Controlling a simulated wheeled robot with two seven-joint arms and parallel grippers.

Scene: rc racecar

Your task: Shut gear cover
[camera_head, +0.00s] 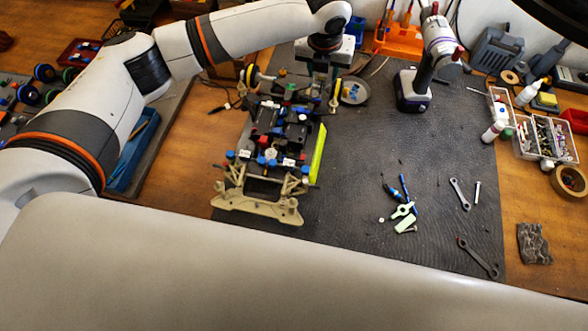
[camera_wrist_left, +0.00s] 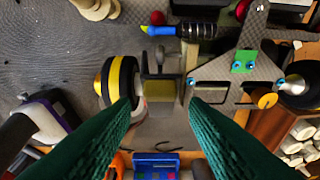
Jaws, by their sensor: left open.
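The racecar chassis (camera_head: 268,150) stands on the dark mat, its tan bumper toward me. My left gripper (camera_head: 319,84) is over the far end of the car, pointing down. In the left wrist view the green fingers of my left gripper (camera_wrist_left: 165,102) are open. An olive boxy part (camera_wrist_left: 160,90), possibly the gear cover, shows between the fingertips; I cannot tell whether they touch it. A yellow-and-black wheel-like part (camera_wrist_left: 120,80) is left of it, and a grey plate with a green block (camera_wrist_left: 243,62) is right of it. My right gripper is out of view.
Wrenches (camera_head: 459,194) and small green parts (camera_head: 403,211) lie on the mat (camera_head: 350,150). An orange holder (camera_head: 398,42) is at the back.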

